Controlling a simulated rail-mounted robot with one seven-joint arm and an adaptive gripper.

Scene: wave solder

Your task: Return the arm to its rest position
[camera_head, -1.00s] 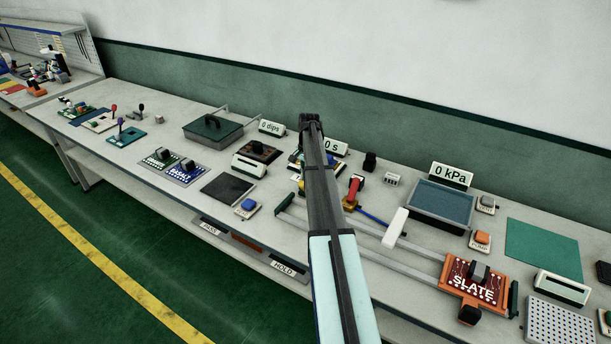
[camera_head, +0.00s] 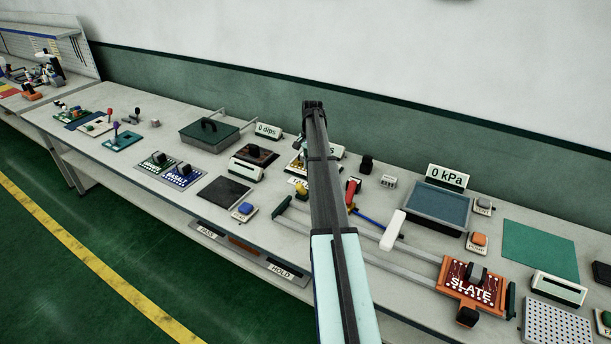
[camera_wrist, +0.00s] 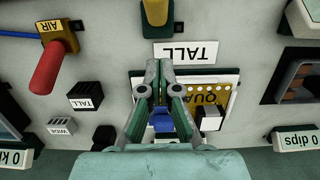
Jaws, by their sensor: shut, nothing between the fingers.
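My arm reaches up from the bottom middle of the head view, with my gripper (camera_head: 314,106) at its far end, seen from behind above the bench. In the wrist view my gripper (camera_wrist: 159,66) has its two green-grey fingers together and empty. It is over a board marked "QUA" (camera_wrist: 208,92), which the fingers partly cover. A blue part (camera_wrist: 161,121) shows between the finger links. The gap between fingers and board cannot be judged.
The bench (camera_head: 130,92) carries a SLATE board (camera_head: 470,283) on rails, a 0 kPa display (camera_head: 447,177), a green lidded box (camera_head: 211,134) and a red-handled AIR tool (camera_wrist: 52,62). A TALL label (camera_wrist: 190,53) lies beyond the fingers. The air above the bench looks clear.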

